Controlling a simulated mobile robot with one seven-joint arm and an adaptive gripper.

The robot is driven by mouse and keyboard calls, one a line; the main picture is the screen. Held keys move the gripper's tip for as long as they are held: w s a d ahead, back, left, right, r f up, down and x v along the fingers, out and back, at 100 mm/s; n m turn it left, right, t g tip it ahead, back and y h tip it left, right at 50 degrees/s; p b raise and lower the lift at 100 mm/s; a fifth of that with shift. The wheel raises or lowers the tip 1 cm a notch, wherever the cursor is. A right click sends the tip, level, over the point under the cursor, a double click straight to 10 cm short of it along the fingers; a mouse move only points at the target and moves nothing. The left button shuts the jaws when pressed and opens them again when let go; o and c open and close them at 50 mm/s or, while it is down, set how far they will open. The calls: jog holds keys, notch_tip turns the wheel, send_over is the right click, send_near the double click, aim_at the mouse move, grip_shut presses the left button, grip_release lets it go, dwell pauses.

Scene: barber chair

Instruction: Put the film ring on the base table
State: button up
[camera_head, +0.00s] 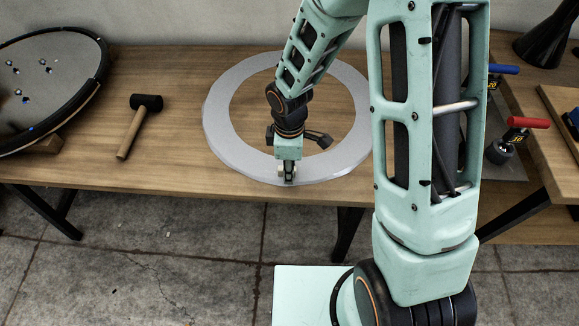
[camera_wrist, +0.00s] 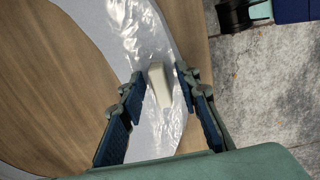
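The film ring (camera_head: 222,128) is a wide, flat, pale grey ring lying on a wooden table (camera_head: 178,75). In the wrist view the ring (camera_wrist: 125,35) looks glossy and film-like, with a small off-white tab (camera_wrist: 159,85) on its band. My gripper (camera_head: 288,174) is at the ring's front edge, pointing down. In the wrist view my gripper (camera_wrist: 163,79) is open, with one dark blue finger on each side of the tab. A gap shows between the tab and the fingers. My arm hides part of the ring's right side. I cannot tell which table is the base table.
A mallet (camera_head: 138,122) lies left of the ring. A round black-rimmed disc (camera_head: 50,85) rests tilted at the far left. A second wooden table (camera_head: 530,170) at right holds red-handled (camera_head: 528,122) and blue-handled (camera_head: 503,69) tools. Bare wood lies between mallet and ring.

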notch_tip(320, 180, up, 12)
jog(key=p, duration=0.2)
jog(key=shift+s+r+p, duration=0.15)
jog(key=shift+p, duration=0.2)
dwell(0.5)
